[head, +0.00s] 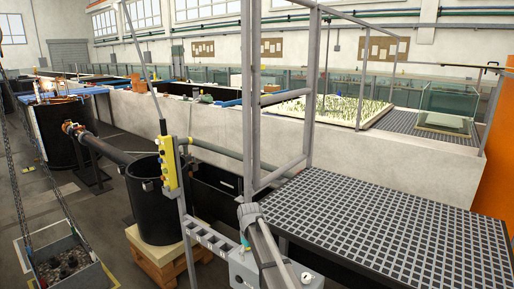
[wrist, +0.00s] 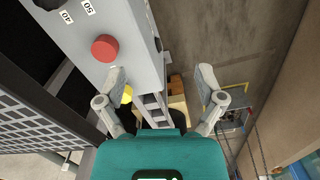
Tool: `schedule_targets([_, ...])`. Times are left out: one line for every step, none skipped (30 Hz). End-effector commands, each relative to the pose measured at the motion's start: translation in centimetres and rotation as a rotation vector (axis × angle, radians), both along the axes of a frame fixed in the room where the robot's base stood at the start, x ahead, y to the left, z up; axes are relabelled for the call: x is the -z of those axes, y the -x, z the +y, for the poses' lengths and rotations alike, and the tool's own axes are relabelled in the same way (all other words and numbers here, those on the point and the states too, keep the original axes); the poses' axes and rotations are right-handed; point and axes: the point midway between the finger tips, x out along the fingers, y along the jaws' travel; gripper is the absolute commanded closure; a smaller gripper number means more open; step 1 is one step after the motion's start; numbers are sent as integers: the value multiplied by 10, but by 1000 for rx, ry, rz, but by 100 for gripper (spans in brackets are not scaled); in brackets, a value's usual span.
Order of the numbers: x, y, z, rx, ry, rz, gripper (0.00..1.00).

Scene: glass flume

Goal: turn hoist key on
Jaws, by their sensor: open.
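My gripper (wrist: 160,82) is open and empty in the wrist view, its two grey fingers spread wide. A grey control box (wrist: 128,25) lies close beside and beyond the left finger. It carries a red round button (wrist: 105,48) and a black knob with number labels 40 and 50 at the picture's edge. I cannot make out a hoist key for certain. The fingertips in the head view are hidden.
A grated platform (head: 390,225) with grey posts lies to the right. A black tank (head: 150,205) stands on a wooden pallet (head: 160,262). A chained bin (head: 70,265) is at lower left.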

Motion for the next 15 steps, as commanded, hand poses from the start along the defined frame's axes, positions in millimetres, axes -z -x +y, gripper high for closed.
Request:
schedule_targets([3,9,-8,17,0,0,13])
schedule_targets([4,12,-11,26,0,0,13])
schedule_targets([5,16,-16,38,0,0,13])
schedule_targets([6,19,-20,48,0,0,13])
schedule_targets([7,22,-23,57,0,0,13])
schedule_targets([9,29,-30,76,0,0,13])
schedule_targets([11,34,-35,88,0,0,13])
schedule_targets([12,38,-40,101,0,0,13])
schedule_targets([14,45,-47,121,0,0,13])
schedule_targets([16,51,-53,137,0,0,13])
schedule_targets([17,56,-58,152,0,0,13])
schedule_targets([19,65,-66,176,0,0,13])
schedule_targets([22,73,-73,196,0,0,13])
schedule_targets([23,80,-80,216,0,0,13])
schedule_targets([27,93,-91,248,1,1,13])
